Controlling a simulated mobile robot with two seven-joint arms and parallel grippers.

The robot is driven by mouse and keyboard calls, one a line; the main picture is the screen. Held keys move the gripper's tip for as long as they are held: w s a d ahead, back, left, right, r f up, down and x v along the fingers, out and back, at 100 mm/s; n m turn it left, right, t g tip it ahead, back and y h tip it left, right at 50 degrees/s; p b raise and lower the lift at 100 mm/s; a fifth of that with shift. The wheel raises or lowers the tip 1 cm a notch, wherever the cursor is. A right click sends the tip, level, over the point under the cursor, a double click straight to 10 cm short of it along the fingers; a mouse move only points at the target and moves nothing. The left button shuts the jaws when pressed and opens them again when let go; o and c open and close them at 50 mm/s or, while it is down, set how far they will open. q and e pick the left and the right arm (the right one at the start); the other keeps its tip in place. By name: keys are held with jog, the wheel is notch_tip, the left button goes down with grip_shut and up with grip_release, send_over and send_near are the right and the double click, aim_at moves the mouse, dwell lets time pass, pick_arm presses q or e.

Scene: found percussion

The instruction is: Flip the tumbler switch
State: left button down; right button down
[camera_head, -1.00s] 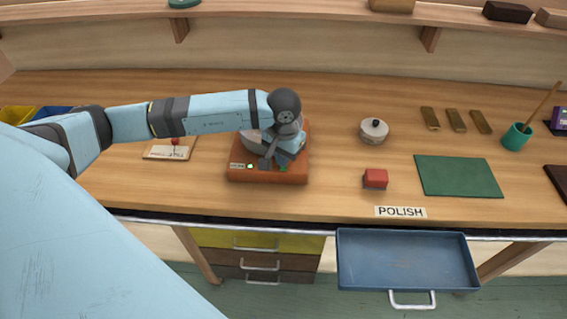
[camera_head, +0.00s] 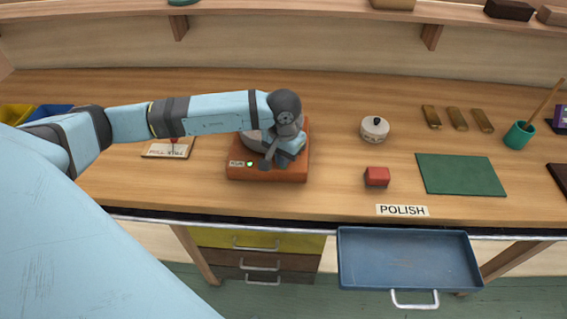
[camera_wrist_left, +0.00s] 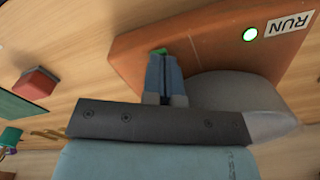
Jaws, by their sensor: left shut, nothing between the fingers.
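The tumbler is an orange-brown box (camera_head: 240,174) with a grey drum on it, left of centre on the bench. A lit green lamp (camera_head: 250,164) shows next to a RUN label (camera_head: 237,163); both also show in the wrist view. My left gripper (camera_head: 284,163) is shut and empty, pointing down over the front of the box. In the wrist view my left fingers (camera_wrist_left: 160,63) are together, with a small green switch (camera_wrist_left: 159,50) at their tips. I cannot tell whether they press it. The switch is hidden in the head view. My right gripper is out of view.
A card with a red knob (camera_head: 168,152) lies left of the tumbler. An open blue drawer (camera_head: 408,259) juts from the bench front below a POLISH label.

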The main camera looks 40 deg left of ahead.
pick_arm(q)
jog(key=shift+s, duration=0.1)
jog(key=shift+r+p, duration=0.4)
jog(key=shift+r, duration=0.45)
jog(key=shift+r+p, duration=0.75)
jog(key=shift+r, duration=1.8)
